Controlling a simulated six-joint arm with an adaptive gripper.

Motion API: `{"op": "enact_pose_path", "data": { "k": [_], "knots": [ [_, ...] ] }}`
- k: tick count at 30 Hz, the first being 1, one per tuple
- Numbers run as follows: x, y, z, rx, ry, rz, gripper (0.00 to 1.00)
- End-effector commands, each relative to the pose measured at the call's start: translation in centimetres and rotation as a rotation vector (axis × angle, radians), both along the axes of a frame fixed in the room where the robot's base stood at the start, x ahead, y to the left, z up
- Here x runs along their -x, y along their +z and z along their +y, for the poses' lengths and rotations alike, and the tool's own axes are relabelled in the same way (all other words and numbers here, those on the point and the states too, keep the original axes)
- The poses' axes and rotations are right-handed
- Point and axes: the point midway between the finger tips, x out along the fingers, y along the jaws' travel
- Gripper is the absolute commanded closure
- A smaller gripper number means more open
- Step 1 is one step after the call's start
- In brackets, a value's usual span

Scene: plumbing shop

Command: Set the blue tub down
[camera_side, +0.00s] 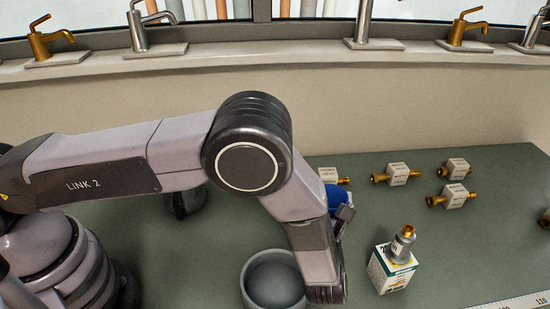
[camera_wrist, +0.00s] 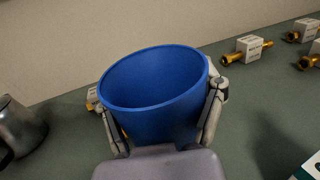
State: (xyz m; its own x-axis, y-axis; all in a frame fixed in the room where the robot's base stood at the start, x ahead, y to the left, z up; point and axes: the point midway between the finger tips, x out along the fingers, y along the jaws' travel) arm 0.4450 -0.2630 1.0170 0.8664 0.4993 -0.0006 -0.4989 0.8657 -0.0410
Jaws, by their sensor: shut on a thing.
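The blue tub (camera_wrist: 155,108) fills the middle of the wrist view, its open rim tilted toward the camera and its inside looking empty. My gripper (camera_wrist: 165,105) is shut on it, with one finger against each side. In the side view only part of the blue tub (camera_side: 336,196) shows, behind my forearm and beside my gripper (camera_side: 343,214). Its underside is hidden, so I cannot tell whether it touches the bench.
The green bench (camera_side: 200,265) carries a grey bowl (camera_side: 275,282), a white box (camera_side: 391,272) with a metal fitting (camera_side: 402,244) on top, and several tagged brass fittings (camera_side: 397,174). A dark pot (camera_side: 184,202) stands behind my arm. Taps line the back ledge (camera_side: 300,50).

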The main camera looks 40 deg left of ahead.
Motion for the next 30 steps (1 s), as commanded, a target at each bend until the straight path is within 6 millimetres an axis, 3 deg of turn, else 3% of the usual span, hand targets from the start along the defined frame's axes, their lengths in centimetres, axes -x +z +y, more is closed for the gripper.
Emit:
{"op": "enact_pose_path", "data": {
  "k": [1, 6, 14, 19, 30],
  "knots": [
    [-0.7, -1.4, -0.4, -0.001, 0.001, 0.001, 0.58],
    [-2.8, -4.2, -1.6, 0.000, 0.000, -0.001, 0.58],
    [-4.0, -5.9, -2.3, -0.001, 0.000, 0.000, 0.58],
    [-4.0, -8.3, -2.3, -0.002, -0.001, 0.001, 0.58],
    [-4.0, -8.9, -2.3, 0.000, -0.001, 0.000, 0.58]
  ]
}}
